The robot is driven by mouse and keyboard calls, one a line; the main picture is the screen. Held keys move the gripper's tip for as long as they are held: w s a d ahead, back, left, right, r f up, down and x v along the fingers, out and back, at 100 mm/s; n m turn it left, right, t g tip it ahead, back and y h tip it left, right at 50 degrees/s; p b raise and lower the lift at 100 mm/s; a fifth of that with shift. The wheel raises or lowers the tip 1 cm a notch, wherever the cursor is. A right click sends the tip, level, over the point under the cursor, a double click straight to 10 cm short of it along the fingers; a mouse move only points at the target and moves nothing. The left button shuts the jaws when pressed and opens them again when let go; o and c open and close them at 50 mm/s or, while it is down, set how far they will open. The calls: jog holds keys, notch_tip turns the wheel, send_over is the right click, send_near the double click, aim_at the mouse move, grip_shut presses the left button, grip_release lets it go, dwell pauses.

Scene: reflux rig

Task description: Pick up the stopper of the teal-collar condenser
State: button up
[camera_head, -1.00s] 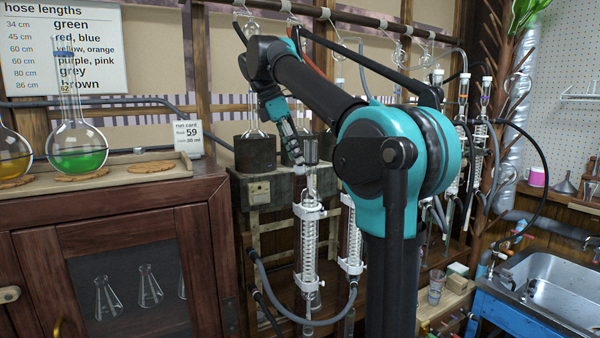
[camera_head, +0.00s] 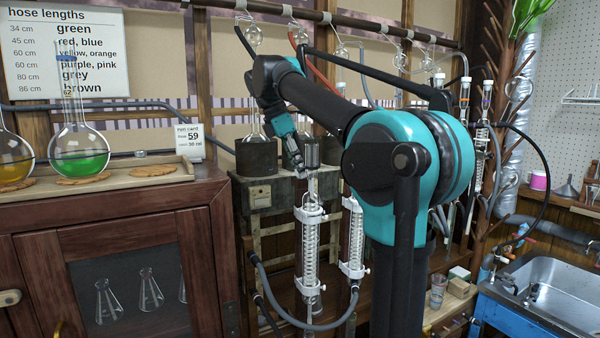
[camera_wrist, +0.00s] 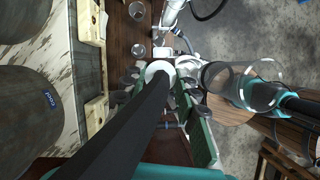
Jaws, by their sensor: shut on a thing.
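My gripper (camera_head: 298,166) is over the top of the nearer glass condenser (camera_head: 310,248), which stands upright in white clamps. In the wrist view my gripper (camera_wrist: 163,90) has its green-sided fingers closed around a pale round stopper (camera_wrist: 158,68). A dark bar crosses in front of the fingers and hides part of it. In the head view the stopper is hard to make out at the fingertips. Whether it is still seated in the condenser cannot be told. A teal collar is not clearly visible on this condenser.
A second condenser (camera_head: 353,240) stands just to the right, joined by a grey hose (camera_head: 315,326). Dark heating mantles (camera_head: 257,157) with flasks are behind left. A wooden cabinet (camera_head: 120,205) bears flasks at left. A sink (camera_head: 545,275) is at right.

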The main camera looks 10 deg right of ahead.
jog(key=shift+r, duration=0.1)
jog(key=shift+r, duration=0.5)
notch_tip(320, 180, up, 2)
jog(key=shift+s+a+r, duration=0.15)
jog(key=shift+s+a, duration=0.1)
jog(key=shift+a, duration=0.4)
jog(key=s+a, duration=0.3)
jog(key=a, duration=0.4)
jog(key=s+a, duration=0.3)
jog(key=a, duration=0.5)
jog(key=shift+s+a, duration=0.15)
jog(key=shift+s, duration=0.2)
jog(key=shift+r, duration=0.1)
notch_tip(320, 180, up, 3)
jog(key=shift+r, duration=0.15)
